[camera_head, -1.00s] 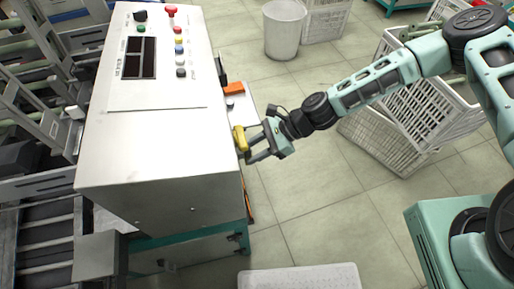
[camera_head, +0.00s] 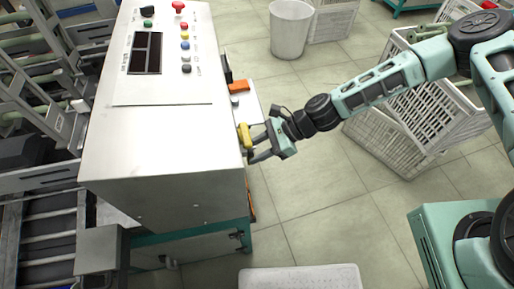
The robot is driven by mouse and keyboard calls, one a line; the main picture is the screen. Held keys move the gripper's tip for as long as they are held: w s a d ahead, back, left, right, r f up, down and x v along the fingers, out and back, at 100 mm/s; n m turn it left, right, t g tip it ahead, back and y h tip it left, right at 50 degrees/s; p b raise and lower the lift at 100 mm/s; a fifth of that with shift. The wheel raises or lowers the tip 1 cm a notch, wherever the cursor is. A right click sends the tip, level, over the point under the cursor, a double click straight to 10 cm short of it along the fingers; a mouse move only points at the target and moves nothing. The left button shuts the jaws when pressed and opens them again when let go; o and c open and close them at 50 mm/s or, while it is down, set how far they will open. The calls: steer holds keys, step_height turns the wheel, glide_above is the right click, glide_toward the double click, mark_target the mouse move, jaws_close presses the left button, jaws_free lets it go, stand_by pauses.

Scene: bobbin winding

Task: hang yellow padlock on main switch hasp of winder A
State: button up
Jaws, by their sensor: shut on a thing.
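The yellow padlock (camera_head: 244,136) is between the fingertips of my gripper (camera_head: 254,144), which is shut on it. The padlock is at the right side of the grey winder cabinet (camera_head: 160,140), very close to its side edge. I cannot tell whether it touches the cabinet. The main switch hasp cannot be made out; that side face is mostly turned away from view. The padlock's shackle is not clear at this size.
The cabinet top has a panel with a red mushroom knob (camera_head: 178,7) and coloured buttons. An orange item (camera_head: 239,86) sits on a white shelf beside the cabinet. White crates (camera_head: 400,125) and a white bin (camera_head: 290,28) stand on the tiled floor.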

steer(key=shift+d+f, duration=0.1)
steer(key=shift+f, duration=0.05)
steer(key=o, duration=1.2)
steer(key=shift+w, duration=0.1)
steer(key=shift+o, duration=0.2)
steer(key=shift+d, duration=0.1)
steer(key=b+v, duration=0.2)
steer(key=v, duration=1.5)
steer(key=shift+r+b, duration=0.2)
steer(key=shift+b, duration=0.1)
steer(key=s+r+n+t+h, duration=0.1)
steer(key=s+r+n+h, duration=0.4)
steer(key=s+r+n, duration=0.3)
steer(key=s+a+r+n+t+h, duration=0.1)
steer(key=s+r+n+h, duration=0.4)
steer(key=s+r+n, duration=0.3)
steer(key=shift+s+r+n, duration=0.3)
steer(key=shift+s+n, duration=1.7)
steer(key=shift+n, duration=1.8)
